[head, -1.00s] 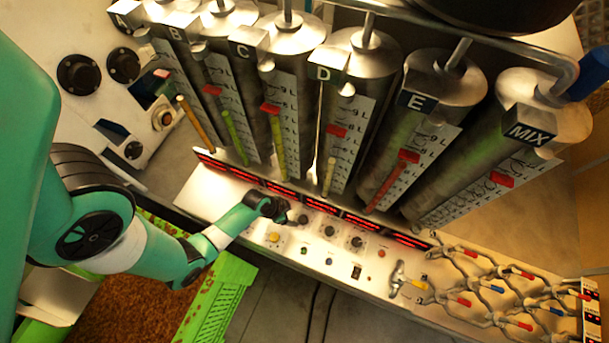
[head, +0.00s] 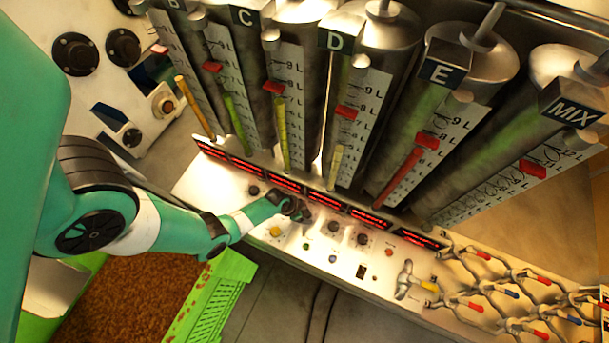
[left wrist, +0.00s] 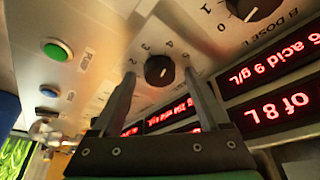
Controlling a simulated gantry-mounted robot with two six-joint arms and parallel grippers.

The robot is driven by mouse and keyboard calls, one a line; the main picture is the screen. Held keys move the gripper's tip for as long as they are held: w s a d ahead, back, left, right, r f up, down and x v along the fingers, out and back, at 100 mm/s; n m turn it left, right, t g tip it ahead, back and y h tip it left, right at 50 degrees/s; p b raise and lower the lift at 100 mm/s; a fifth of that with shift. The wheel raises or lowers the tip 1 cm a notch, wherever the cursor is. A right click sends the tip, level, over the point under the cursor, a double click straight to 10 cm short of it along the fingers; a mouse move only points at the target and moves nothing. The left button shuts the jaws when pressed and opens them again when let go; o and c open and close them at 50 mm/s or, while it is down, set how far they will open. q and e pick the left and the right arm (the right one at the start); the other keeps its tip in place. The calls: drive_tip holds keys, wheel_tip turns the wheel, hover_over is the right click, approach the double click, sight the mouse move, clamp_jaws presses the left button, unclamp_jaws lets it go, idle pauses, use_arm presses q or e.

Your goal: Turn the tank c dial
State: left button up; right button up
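Black dials line the white control panel (head: 345,262) below the tanks. My left gripper (head: 303,212) is over this row, below the red displays, and hides the dial under it in the head view. In the left wrist view, my left gripper (left wrist: 159,76) is open, its two fingers on either side of a black dial (left wrist: 159,69) with a numbered scale. I cannot tell whether they touch it. Its own label is not readable. A neighbouring dial (left wrist: 255,8) has a label that looks like "B DOSE L". Tank C's label (head: 245,15) shows above. My right gripper is not in view.
Red lit displays (head: 330,203) run along the panel's back edge under the tanks. A green button (left wrist: 57,50) and a blue button (left wrist: 49,91) sit beside the dials. A green crate (head: 215,300) stands in front.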

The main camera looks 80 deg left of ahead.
use_arm(q)
clamp_jaws()
drive_tip(key=shift+n, duration=0.3)
drive_tip(key=shift+d+n+y, duration=0.1)
drive_tip(key=shift+n+y, duration=0.2)
drive_tip(key=shift+n, duration=0.3)
drive_tip(key=shift+n+y, duration=0.5)
drive_tip(key=shift+n, duration=0.6)
drive_tip(key=shift+w+d+n+g+y+b, duration=0.1)
drive_tip(key=shift+n+g+y+b, duration=0.25)
drive_tip(key=shift+n, duration=0.8)
drive_tip(key=shift+n+g+y+b, duration=0.2)
drive_tip(key=shift+n+g+y, duration=0.15)
drive_tip(key=shift+n, duration=0.8)
